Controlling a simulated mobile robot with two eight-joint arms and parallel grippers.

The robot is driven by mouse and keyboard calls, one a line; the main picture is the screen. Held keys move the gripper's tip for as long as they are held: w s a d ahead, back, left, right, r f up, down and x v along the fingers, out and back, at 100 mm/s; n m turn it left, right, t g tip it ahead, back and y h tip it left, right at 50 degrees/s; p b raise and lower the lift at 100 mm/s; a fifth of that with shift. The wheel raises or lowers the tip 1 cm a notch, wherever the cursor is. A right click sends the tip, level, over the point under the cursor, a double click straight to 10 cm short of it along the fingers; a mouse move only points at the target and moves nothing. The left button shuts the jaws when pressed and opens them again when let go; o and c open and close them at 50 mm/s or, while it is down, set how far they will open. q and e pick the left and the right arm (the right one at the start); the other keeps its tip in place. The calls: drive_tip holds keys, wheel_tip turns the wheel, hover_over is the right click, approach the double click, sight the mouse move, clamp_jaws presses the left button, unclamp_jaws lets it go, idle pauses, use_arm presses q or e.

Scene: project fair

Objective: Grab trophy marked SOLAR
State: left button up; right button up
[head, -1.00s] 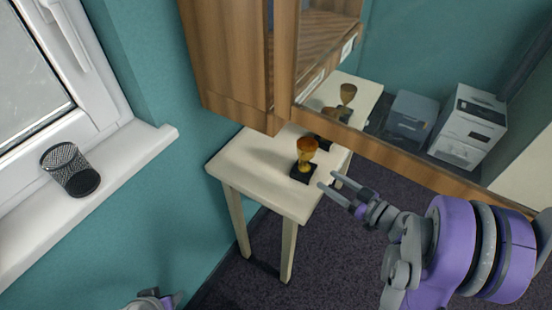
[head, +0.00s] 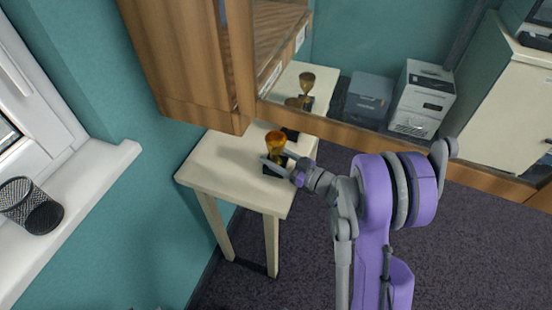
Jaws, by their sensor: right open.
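A gold cup trophy (head: 275,139) on a dark base stands upright on the small cream table (head: 225,163). No SOLAR marking can be read on it. My right gripper (head: 276,160) is open at the trophy's lower part, its fingers reaching in from the right. One finger passes in front of the stem and base; I cannot tell whether the fingers touch it. My left gripper is not in view.
A wooden cabinet (head: 185,60) overhangs the table's back. A wood-framed mirror (head: 340,60) beside it reflects the table, trophy-like shapes and a printer. A windowsill (head: 85,195) with a mesh cup (head: 32,207) is at left. Dark carpet (head: 470,240) is clear at right.

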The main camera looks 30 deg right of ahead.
drive_tip(key=shift+x, duration=1.1)
clamp_jaws()
idle(0.6)
